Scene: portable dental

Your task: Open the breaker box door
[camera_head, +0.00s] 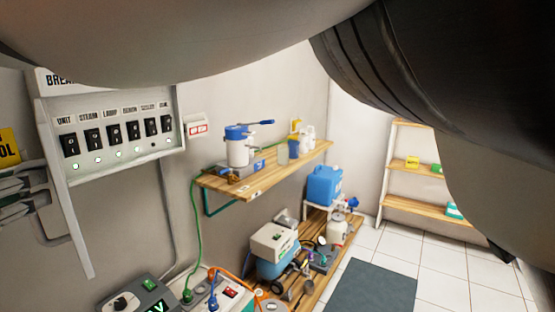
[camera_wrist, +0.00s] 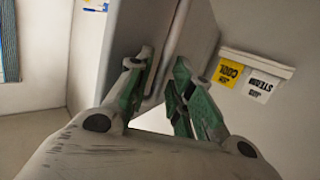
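The breaker box (camera_head: 168,145) is on the wall at the left of the head view, its row of black switches and lit green lamps exposed. Its door (camera_head: 68,205) stands swung out from the box's left side, seen nearly edge-on. My gripper (camera_head: 22,192) is at the left picture edge, beside the door's outer face and partly cut off. In the wrist view, my gripper's two green-and-grey fingers (camera_wrist: 164,70) are apart, with the door's pale edge and a thin bar (camera_wrist: 172,42) between and beyond them. Firm contact is not clear.
My arm covers the top and right of the head view. A wooden wall shelf (camera_head: 270,167) holds a blue-and-white device. Below are a control unit (camera_head: 140,298), cables and a compressor (camera_head: 275,255). Yellow and white labels (camera_wrist: 245,80) hang near the fingers.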

